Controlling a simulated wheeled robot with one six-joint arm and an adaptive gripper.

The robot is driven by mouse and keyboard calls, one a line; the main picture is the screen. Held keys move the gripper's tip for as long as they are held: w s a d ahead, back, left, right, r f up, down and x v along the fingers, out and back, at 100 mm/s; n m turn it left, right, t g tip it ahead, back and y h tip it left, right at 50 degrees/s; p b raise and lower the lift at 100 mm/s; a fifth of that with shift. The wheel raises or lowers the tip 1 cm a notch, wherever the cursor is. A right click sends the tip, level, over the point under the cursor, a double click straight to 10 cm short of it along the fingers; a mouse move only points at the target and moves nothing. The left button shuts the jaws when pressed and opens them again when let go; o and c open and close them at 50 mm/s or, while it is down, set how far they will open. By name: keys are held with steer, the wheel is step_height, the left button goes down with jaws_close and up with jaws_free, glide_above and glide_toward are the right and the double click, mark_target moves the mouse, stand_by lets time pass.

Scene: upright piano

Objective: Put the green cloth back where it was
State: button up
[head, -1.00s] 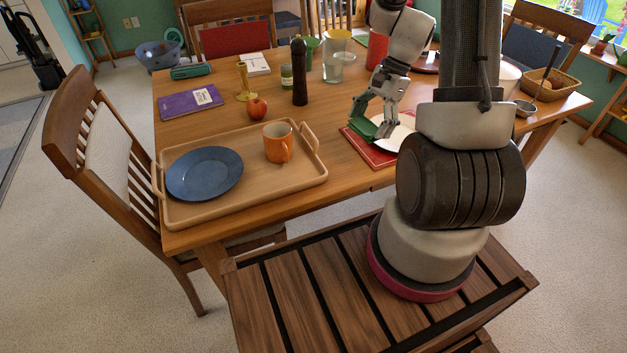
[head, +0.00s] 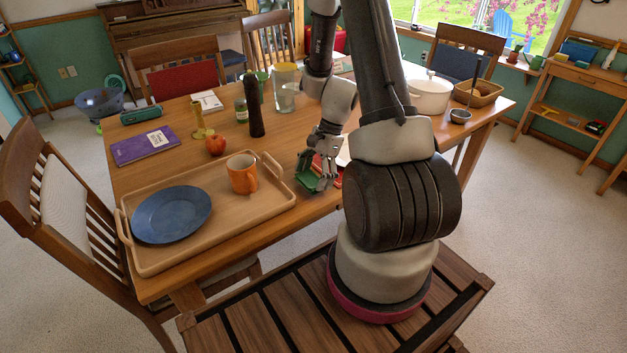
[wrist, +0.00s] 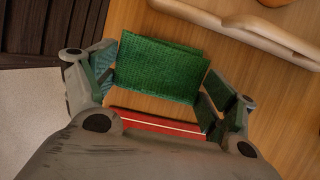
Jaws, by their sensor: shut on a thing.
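The green cloth (head: 307,172) is a small folded rectangle held in my gripper (head: 318,180), near the front edge of the table, between the tray and the red mat. In the wrist view the cloth (wrist: 160,67) spans the space between the two fingers of my gripper (wrist: 160,84), and its weave shows clearly. The fingers are shut on it from both sides. Bare table and a strip of the red mat (wrist: 160,123) show below the cloth in that view. I cannot tell how high the cloth is above the table.
The wooden tray (head: 262,205) holds a blue plate (head: 171,214) and an orange mug (head: 242,175), left of my gripper. A dark pepper mill (head: 253,105) and a red apple (head: 215,145) stand behind the tray. A white pot (head: 431,95) stands at the right.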

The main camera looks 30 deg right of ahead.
steer(key=shift+f, duration=0.85)
steer(key=shift+f, duration=0.15)
steer(key=o, duration=0.7)
